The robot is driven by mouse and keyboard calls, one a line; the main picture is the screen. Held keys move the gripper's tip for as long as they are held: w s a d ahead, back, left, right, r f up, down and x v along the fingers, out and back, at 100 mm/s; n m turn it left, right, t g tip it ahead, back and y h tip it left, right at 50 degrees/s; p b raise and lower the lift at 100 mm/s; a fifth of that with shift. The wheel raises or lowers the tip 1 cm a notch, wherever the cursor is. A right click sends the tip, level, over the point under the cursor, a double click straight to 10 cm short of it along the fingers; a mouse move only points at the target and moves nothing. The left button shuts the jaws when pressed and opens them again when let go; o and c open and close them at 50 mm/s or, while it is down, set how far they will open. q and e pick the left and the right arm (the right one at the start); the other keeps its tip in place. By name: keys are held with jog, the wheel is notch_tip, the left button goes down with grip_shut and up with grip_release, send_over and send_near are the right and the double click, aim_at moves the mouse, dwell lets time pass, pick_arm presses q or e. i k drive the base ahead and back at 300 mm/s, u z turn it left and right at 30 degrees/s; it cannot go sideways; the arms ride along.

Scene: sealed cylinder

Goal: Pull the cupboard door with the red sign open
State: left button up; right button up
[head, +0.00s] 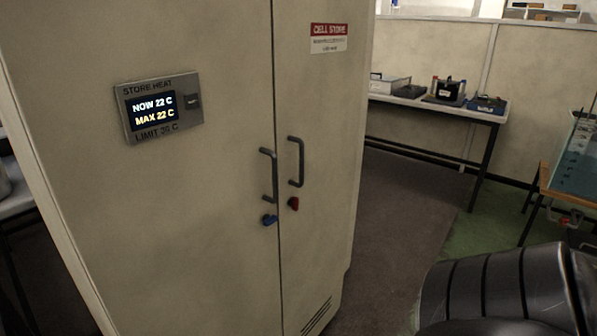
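A tall cream cupboard (225,215) with two doors fills the left half of the head view. The right door (325,120) bears the red "CELL STORE" sign (328,37) and has a dark grey bar handle (298,162) near the middle seam, with a red lock or knob (293,203) below it. The left door (130,210) has a similar handle (268,174) with a blue knob (269,220) below. Both doors look shut. Neither gripper shows in the head view.
A "STORE HEAT" display panel (158,106) on the left door reads 22 C. A table (470,114) with boxes stands behind to the right. A wooden-edged bench (568,190) is at the right edge. Part of my own arm fills the lower right. Floor right of the cupboard is clear.

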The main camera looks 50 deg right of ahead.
aim_at(318, 47)
jog(key=u, duration=0.4)
jog(key=k, duration=0.3)
jog(key=z, duration=1.2)
